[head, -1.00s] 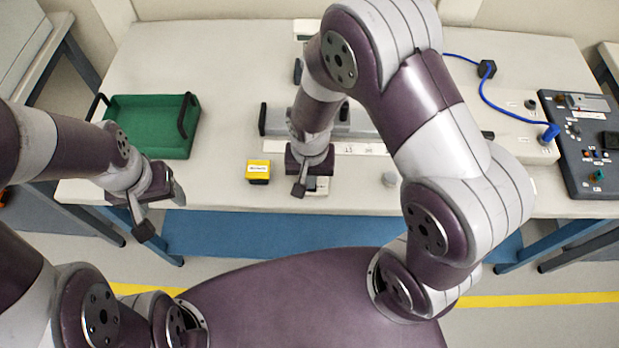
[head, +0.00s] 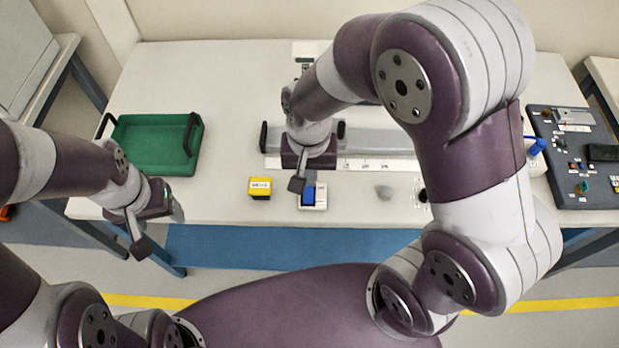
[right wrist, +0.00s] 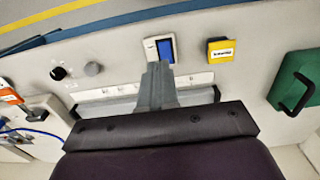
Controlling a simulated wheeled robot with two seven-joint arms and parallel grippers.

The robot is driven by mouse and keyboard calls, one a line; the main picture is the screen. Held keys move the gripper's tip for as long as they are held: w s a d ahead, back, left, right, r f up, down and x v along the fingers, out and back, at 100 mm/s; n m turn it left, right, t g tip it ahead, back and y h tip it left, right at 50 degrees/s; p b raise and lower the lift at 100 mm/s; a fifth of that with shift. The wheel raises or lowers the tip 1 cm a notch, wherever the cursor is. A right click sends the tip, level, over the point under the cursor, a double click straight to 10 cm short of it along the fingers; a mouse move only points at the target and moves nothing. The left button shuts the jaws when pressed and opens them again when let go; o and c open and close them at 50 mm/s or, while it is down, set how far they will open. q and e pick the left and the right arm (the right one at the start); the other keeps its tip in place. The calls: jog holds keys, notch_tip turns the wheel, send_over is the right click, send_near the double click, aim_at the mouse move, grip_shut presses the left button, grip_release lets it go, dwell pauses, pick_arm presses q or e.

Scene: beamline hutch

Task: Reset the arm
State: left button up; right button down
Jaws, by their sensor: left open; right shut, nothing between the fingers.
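A blue rocker switch (head: 309,195) sits in a white plate near the table's front edge. It also shows in the right wrist view (right wrist: 164,50), just past my fingertips. My right gripper (head: 297,185) is shut and empty, pointing down beside the switch's left edge in the head view. In the right wrist view its fingers (right wrist: 157,70) overlap the plate's lower edge. I cannot tell whether they touch it. My left gripper (head: 158,226) is open and empty, off the table's front left corner. No separate item marked as an arm reset shows.
A yellow labelled box (head: 260,188) stands left of the switch. A green tray (head: 150,145) is at the left. A grey rail with a scale (head: 375,145) lies behind the switch. A grey knob (head: 384,192) is to its right. A dark control panel (head: 575,160) stands far right.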

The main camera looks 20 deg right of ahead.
pick_arm(q)
jog(key=shift+s, duration=0.1)
pick_arm(e)
jog(key=shift+s+r, duration=0.15)
jog(key=shift+r, duration=0.1)
jog(key=shift+a, duration=0.1)
